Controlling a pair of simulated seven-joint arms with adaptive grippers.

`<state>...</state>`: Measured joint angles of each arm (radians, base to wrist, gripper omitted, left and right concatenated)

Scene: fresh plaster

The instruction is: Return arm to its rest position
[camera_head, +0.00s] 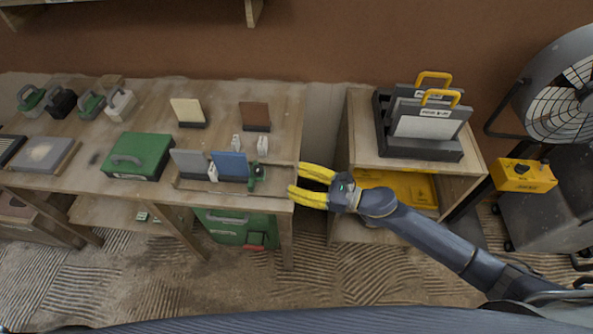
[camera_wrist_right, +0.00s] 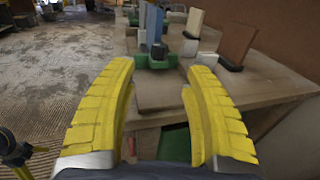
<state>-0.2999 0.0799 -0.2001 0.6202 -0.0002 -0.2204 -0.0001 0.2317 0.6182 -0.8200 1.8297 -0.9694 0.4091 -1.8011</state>
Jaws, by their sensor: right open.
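My right gripper (camera_head: 311,185) has yellow fingers and reaches in from the right in the head view. Its fingers are spread and empty, at the right end of the wooden table (camera_head: 275,110). In the right wrist view the gripper (camera_wrist_right: 158,85) is open, with the table corner (camera_wrist_right: 160,95) and a green holder (camera_wrist_right: 155,62) beyond the fingers.
Upright blue (camera_head: 229,165), grey (camera_head: 190,162), brown (camera_head: 254,116) and cream (camera_head: 187,112) panels stand on the table, beside a green case (camera_head: 138,156). A wooden cabinet (camera_head: 360,145) carries a black rack (camera_head: 420,148). A fan (camera_head: 565,85) and yellow box (camera_head: 524,175) are at right.

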